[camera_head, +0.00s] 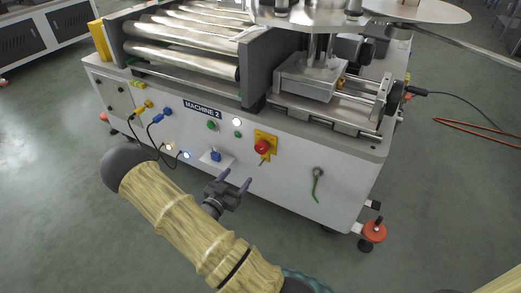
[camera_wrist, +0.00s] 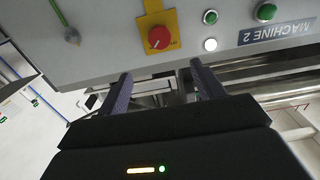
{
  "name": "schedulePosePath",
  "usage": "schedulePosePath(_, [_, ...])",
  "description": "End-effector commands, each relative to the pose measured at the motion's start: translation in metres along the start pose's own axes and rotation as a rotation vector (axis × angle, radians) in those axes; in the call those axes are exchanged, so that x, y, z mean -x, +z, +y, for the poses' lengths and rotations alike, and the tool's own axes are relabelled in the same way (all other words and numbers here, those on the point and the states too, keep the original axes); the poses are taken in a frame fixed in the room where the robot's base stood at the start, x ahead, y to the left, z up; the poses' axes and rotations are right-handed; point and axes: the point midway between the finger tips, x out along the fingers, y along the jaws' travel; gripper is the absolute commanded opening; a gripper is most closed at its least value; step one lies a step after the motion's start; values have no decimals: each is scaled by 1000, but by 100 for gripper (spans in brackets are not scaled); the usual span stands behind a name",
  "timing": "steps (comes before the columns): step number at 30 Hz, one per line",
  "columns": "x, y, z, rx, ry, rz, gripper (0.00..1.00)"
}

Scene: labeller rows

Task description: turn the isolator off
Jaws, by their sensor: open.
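A red round knob on a yellow plate (camera_head: 262,147) is on the front panel of the machine labelled MACHINE 2; it looks like the isolator. In the wrist view the red knob (camera_wrist: 158,38) shows face-on, above the gap between my fingers. I cannot tell its switch position clearly. My gripper (camera_head: 236,178) is open and empty, in front of the panel and below and left of the red knob. Its two dark fingers also show in the wrist view (camera_wrist: 161,70), apart from the knob. Nothing hides the knob.
A blue switch on a white plate (camera_head: 216,157) is left of the knob. Green buttons (camera_head: 211,125) and a lit white lamp (camera_head: 237,121) are above. Blue and yellow plugs with cables (camera_head: 157,115) hang at left. A green-handled fitting (camera_head: 316,180) is at right.

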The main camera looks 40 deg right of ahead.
Motion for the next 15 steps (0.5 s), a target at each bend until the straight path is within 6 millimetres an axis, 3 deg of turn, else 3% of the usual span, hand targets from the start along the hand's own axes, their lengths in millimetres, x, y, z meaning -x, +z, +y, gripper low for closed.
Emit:
schedulePosePath(5, [-19, 2, 1, -2, 4, 1, 67])
schedulePosePath(15, [-78, 3, 1, -3, 3, 1, 67])
